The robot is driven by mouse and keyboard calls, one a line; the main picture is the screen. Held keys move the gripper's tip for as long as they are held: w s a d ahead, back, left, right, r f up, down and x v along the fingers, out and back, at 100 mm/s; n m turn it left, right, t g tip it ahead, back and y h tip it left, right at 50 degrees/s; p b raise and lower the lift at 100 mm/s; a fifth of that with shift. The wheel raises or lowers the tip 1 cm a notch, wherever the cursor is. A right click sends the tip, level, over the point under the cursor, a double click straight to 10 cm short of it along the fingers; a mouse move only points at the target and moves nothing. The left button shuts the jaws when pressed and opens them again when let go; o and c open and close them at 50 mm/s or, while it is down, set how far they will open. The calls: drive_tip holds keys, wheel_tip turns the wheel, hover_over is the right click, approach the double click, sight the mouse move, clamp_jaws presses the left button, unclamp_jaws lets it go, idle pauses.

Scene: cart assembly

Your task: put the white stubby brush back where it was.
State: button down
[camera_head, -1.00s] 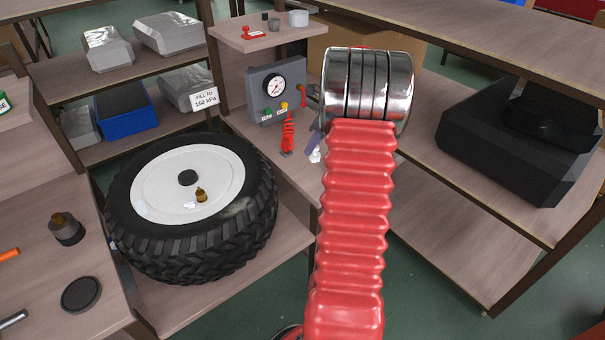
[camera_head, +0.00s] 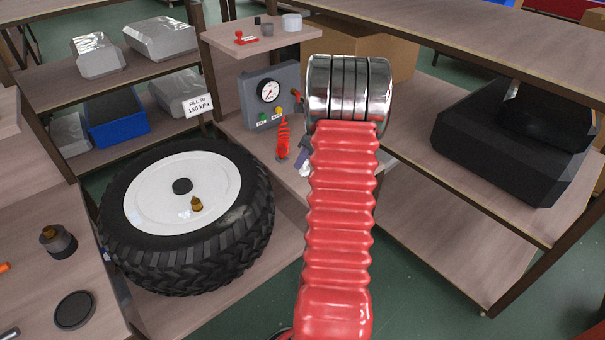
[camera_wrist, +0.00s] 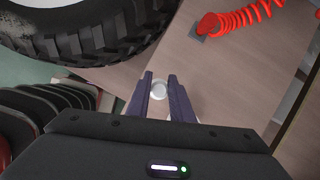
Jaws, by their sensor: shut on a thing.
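My gripper (camera_wrist: 161,85) is shut on the white stubby brush (camera_wrist: 159,91). Only the brush's round white end shows between the two dark fingers in the wrist view. In the head view the gripper (camera_head: 304,152) is mostly hidden behind my red arm, and a bit of white (camera_head: 305,171) shows at its tip. It is over the wooden bench shelf, to the right of the red coiled hose (camera_head: 283,140). I cannot tell whether the brush touches the shelf.
A large tyre (camera_head: 240,235) on a white rim lies left of the gripper. A gauge box (camera_head: 268,95) stands behind the hose. A small upper shelf (camera_head: 262,40) holds a red stamp-like item and small pots. Shelf wood around the gripper in the wrist view is mostly clear.

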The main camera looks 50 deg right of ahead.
drive_tip(key=shift+f, duration=0.75)
drive_tip(key=shift+f, duration=1.9)
drive_tip(key=c, duration=1.6)
unclamp_jaws()
drive_tip(key=shift+f, duration=0.1)
drive_tip(key=shift+o, duration=0.2)
drive_tip(key=v, duration=1.2)
drive_tip(key=shift+w+a, duration=0.1)
